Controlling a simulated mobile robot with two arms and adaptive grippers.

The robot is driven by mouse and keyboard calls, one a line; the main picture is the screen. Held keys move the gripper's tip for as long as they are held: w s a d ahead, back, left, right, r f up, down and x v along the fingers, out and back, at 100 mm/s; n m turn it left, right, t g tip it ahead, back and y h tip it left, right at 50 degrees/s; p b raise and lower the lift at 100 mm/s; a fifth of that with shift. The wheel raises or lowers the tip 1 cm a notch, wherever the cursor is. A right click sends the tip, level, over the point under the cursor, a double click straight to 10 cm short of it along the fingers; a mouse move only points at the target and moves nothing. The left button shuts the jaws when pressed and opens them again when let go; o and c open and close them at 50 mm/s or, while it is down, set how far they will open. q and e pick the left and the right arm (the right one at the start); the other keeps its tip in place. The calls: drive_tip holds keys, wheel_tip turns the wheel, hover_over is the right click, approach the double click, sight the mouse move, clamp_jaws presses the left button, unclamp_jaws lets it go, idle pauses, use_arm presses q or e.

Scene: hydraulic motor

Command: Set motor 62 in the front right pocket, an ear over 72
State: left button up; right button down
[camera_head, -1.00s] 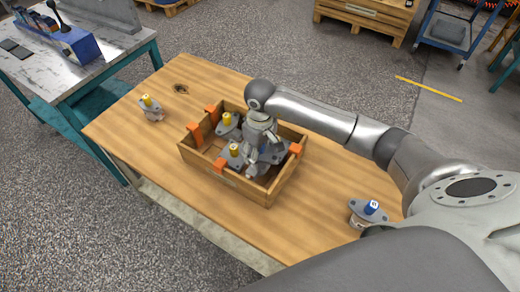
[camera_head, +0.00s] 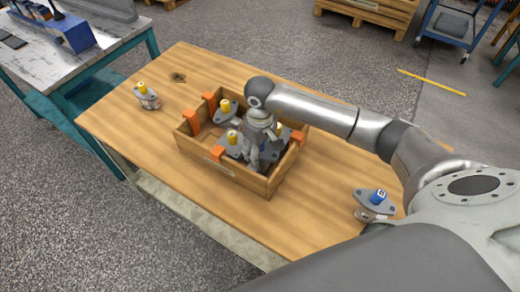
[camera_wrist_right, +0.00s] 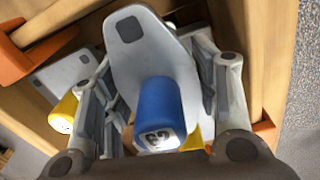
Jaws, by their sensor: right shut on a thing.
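My right gripper (camera_head: 256,158) is low inside the wooden crate (camera_head: 238,178), toward its right part, and shut on a grey motor with a blue cap (camera_wrist_right: 158,110). The cap's number reads like 62 in the wrist view. One grey ear with a square hole (camera_wrist_right: 131,29) points up in that view. Whether the held motor touches the crate floor is hidden.
Orange clips (camera_head: 217,147) sit on the crate walls. A second blue-capped motor (camera_head: 376,205) stands on the table at the right, near my arm. A yellow-capped motor (camera_head: 147,97) stands at the left. The wooden table (camera_head: 150,150) is clear around the crate.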

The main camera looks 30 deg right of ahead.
drive_tip(key=shift+f+b, duration=0.5)
drive_tip(key=shift+b, duration=0.2)
idle(0.8)
drive_tip(key=shift+c, duration=2.2)
unclamp_jaws()
drive_tip(key=shift+f, duration=0.1)
wheel_tip(320, 180, up, 12)
drive_tip(key=shift+r, duration=0.1)
